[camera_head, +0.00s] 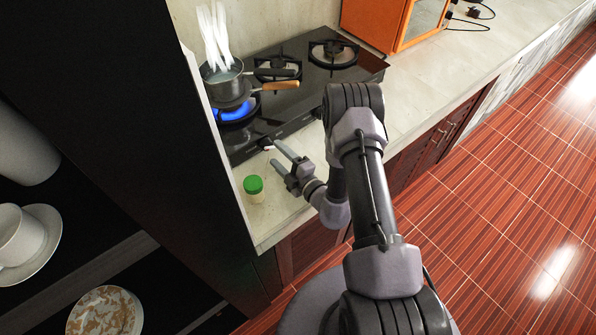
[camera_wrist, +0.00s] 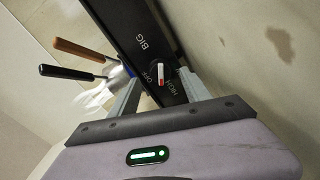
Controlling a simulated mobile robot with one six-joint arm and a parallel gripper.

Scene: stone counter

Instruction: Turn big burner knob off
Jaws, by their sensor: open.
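The big burner knob (camera_wrist: 160,75) is a dark dial with a white and red pointer on the black stove front. The labels BIG, OFF and HIGH show around it in the wrist view. I cannot tell which label the pointer marks. My gripper (camera_wrist: 160,83) is open, with one finger on each side of the knob; contact is unclear. In the head view, my gripper (camera_head: 275,151) is at the stove's front edge. The left front burner (camera_head: 237,109) burns with a blue flame under a steaming pot (camera_head: 229,89).
A green-lidded jar (camera_head: 254,189) stands on the counter close to my gripper. Two pot or pan handles, one wooden (camera_head: 281,86) and one black (camera_head: 276,72), reach over the stove (camera_head: 316,99). An orange appliance (camera_head: 377,22) stands at the back. A dark cabinet is on the left.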

